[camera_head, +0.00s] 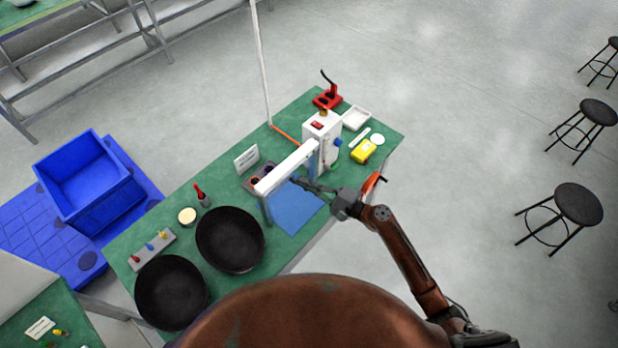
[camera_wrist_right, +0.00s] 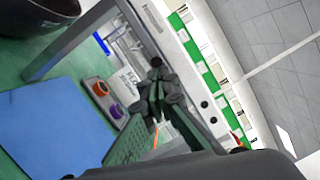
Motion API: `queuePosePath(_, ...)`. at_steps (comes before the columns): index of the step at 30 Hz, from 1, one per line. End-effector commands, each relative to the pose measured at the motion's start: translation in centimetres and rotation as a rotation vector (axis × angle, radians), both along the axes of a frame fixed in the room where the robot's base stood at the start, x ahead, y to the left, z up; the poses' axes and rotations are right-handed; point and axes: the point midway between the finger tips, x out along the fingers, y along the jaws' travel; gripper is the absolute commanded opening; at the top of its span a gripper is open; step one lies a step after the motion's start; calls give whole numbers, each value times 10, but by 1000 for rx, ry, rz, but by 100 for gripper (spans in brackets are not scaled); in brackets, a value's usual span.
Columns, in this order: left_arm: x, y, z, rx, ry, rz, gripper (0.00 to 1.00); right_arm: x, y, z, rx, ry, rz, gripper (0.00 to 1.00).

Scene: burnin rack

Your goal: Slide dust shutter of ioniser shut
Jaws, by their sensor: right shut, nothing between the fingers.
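The ioniser appears to be the long white bar (camera_head: 287,167) raised on grey posts over a blue mat (camera_head: 297,208) on the green bench. In the right wrist view the white bar (camera_wrist_right: 183,68) runs diagonally past the fingers, with small dark holes in its face. I cannot clearly make out the dust shutter. My right gripper (camera_head: 298,182) is shut and empty, just beside and in front of the bar. In the wrist view its dark fingers (camera_wrist_right: 158,88) overlap the bar's near edge; I cannot tell whether they touch. My left gripper is not in view.
A white box with a red switch (camera_head: 318,127) stands at the bar's far end. A grey block with coloured knobs (camera_wrist_right: 103,95) sits behind the mat. Black round pans (camera_head: 230,240), a yellow box (camera_head: 364,152) and a white tray (camera_head: 356,118) also stand on the bench.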

Motion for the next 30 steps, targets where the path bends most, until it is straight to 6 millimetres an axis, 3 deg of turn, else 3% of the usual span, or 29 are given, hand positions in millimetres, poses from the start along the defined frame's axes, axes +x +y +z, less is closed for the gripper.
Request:
queuePosePath(10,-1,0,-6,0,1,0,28,1,-1,-4,0,1,8,0)
queuePosePath(17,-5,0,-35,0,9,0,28,18,-19,-19,-2,0,9,0)
queuePosePath(18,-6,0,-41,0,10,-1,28,21,-23,-22,-1,0,10,0)
queuePosePath(24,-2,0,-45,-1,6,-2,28,-7,-69,-21,-1,3,1,0)
queuePosePath(30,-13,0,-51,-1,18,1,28,-25,-99,-22,-1,2,-1,0)
